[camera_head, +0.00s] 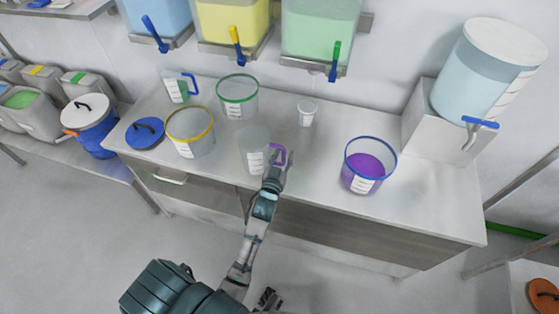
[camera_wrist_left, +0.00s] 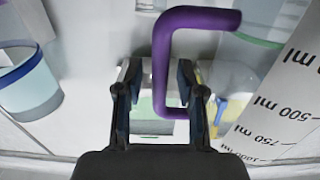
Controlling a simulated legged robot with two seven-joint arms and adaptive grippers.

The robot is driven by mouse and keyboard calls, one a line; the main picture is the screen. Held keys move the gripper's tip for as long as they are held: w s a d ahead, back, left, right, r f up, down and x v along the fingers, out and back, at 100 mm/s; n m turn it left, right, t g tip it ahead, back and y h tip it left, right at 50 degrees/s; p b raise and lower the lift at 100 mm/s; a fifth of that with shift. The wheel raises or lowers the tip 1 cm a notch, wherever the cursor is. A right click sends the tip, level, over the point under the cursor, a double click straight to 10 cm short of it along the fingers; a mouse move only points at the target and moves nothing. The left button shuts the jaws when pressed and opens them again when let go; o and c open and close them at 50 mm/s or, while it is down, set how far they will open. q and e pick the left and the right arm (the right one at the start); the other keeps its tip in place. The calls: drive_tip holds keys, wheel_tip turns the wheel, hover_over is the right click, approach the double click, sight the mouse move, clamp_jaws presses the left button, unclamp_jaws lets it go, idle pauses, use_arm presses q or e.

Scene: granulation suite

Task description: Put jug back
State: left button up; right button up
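A clear measuring jug (camera_head: 252,152) with a purple handle (camera_head: 279,155) and a white scale label stands on the bench, near its front edge. My left gripper (camera_head: 274,170) is at the handle side of this jug. In the left wrist view the purple handle (camera_wrist_left: 160,70) passes between the two fingertips of my left gripper (camera_wrist_left: 161,95). The fingers are apart, with a gap left of the handle. The jug's scale label (camera_wrist_left: 270,110) shows at the right. A dark part at the bottom edge of the head view (camera_head: 268,299) seems to be my right gripper; its fingers are unclear.
A purple-filled, blue-rimmed container (camera_head: 368,165) stands to the right. A yellow-rimmed container (camera_head: 190,131), a green-rimmed one (camera_head: 238,96), a blue-handled jug (camera_head: 178,87) and a blue lid (camera_head: 145,132) are left and behind. A small white cup (camera_head: 307,113) stands behind. Dispensers with taps hang above.

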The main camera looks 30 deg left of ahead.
use_arm(q)
drive_tip(key=s, duration=0.1)
drive_tip(key=s+d, duration=0.2)
drive_tip(key=s, duration=0.1)
drive_tip(key=shift+r, duration=0.15)
drive_tip(key=a+v, duration=0.1)
drive_tip(key=v, duration=0.5)
drive_tip(key=s+d+f+m+g+h, duration=0.1)
drive_tip(key=s+d+f+g, duration=0.15)
drive_tip(key=f, duration=0.55)
drive_tip(key=s+d+f+m+g+h, duration=0.1)
drive_tip(key=s+d+f+g, duration=0.2)
drive_tip(key=f, duration=0.6)
drive_tip(key=s+d+f+m+g+h, duration=0.1)
drive_tip(key=s+f+g+h, duration=0.2)
drive_tip(key=f, duration=0.5)
drive_tip(key=s+f+m+g+p, duration=0.1)
drive_tip(key=s+f+g+p, duration=0.2)
drive_tip(key=s+f, duration=1.6)
drive_tip(key=a+g, duration=0.1)
drive_tip(key=g, duration=0.3)
drive_tip(key=shift+m+y, duration=0.4)
use_arm(e)
drive_tip(key=s+d+f, duration=0.1)
drive_tip(key=s+f, duration=0.2)
drive_tip(key=f, duration=0.4)
drive_tip(key=shift+s+f, duration=0.25)
drive_tip(key=shift+s, duration=0.05)
use_arm(q)
drive_tip(key=shift+s, duration=0.1)
